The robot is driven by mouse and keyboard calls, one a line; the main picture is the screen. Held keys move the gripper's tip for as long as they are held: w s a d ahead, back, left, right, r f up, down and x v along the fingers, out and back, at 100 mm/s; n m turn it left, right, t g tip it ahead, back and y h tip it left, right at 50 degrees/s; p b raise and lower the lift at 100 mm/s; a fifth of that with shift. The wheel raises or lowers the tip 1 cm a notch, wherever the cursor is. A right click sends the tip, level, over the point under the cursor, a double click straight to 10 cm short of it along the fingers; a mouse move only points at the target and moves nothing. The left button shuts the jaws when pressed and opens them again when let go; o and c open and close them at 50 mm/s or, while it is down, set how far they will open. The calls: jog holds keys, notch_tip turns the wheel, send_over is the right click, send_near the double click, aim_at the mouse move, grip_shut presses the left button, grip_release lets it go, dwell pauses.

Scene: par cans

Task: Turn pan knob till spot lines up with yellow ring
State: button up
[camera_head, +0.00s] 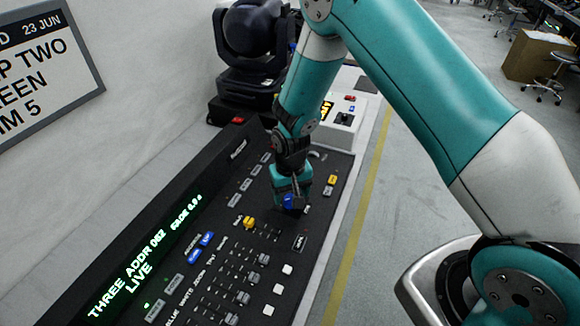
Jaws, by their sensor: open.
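The lighting console (190,270) is a long black desk running from the lower left towards the middle. My gripper (289,203) points down over the console's upper right part, and its fingers are small and dark from here. A blue part shows at its tip; I cannot tell whether this is a knob or part of the gripper. The gripper is open, with nothing clearly held. A yellow knob (249,222) stands on the panel to its lower left. The pan knob cannot be made out for certain and may be hidden by the gripper. No light spot or yellow ring shows.
Several faders and white buttons (287,269) cover the near panel. A lit green display (145,258) runs along its left side. A black moving-head light (252,50) stands behind. A framed sign (45,65) hangs on the left wall. Open floor lies right.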

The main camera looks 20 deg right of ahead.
notch_tip(320, 180, up, 16)
jog(key=b, duration=0.2)
jog(key=shift+f, duration=0.15)
jog(key=s+a+r+n+y, duration=0.1)
jog(key=s+r, duration=0.3)
jog(key=s, duration=0.4)
jog(key=s+a+r+n+y, duration=0.1)
jog(key=s+r+n, duration=0.3)
jog(key=s, duration=0.4)
jog(key=s+a+r+n+y, duration=0.2)
jog(key=s+r, duration=0.3)
jog(key=s, duration=0.3)
jog(key=shift+a+r+n, duration=0.3)
jog(key=shift+a+r, duration=0.1)
jog(key=shift+a, duration=0.05)
